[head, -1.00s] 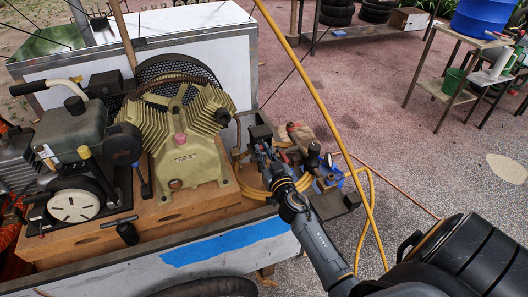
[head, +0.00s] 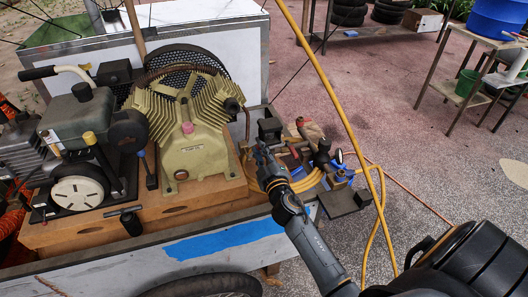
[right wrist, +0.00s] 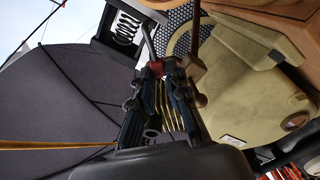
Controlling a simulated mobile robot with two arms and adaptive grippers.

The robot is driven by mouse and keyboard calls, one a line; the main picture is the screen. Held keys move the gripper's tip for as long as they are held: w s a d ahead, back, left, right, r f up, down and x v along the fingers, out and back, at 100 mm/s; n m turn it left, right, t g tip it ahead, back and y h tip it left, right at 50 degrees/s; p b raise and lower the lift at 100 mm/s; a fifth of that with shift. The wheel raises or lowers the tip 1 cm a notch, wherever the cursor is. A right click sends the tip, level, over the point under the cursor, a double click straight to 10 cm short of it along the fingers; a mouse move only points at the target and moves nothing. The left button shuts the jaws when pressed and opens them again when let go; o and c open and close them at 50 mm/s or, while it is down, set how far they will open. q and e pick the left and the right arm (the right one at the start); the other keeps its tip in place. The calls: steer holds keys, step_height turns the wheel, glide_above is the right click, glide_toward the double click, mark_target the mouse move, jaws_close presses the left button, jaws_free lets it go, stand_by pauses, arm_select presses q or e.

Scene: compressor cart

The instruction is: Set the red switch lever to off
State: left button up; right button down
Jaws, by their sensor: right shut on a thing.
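My right gripper (head: 262,157) reaches to the right side of the compressor pump, just below a small black box (head: 269,130). In the right wrist view my right gripper (right wrist: 170,68) has its fingers closed in around a small red piece (right wrist: 157,69), which looks like the red switch lever. In the head view the lever is hidden behind the fingers, so its angle cannot be told. My left gripper is not in view.
The olive compressor pump (head: 190,130) and a dark engine (head: 82,120) stand on the wooden cart deck. Yellow hose, valves and a gauge (head: 338,156) lie close on the right.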

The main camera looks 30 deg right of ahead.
steer(key=shift+w+a+f+n+b, duration=0.15)
steer(key=shift+f+n+b, duration=0.1)
steer(key=shift+n, duration=0.35)
steer(key=shift+s+a+f+n+b, duration=0.15)
steer(key=shift+f+n+b, duration=0.1)
steer(key=shift+n, duration=0.35)
steer(key=c, duration=1.3)
jaws_free()
steer(key=shift+w, duration=0.1)
steer(key=v, duration=1.2)
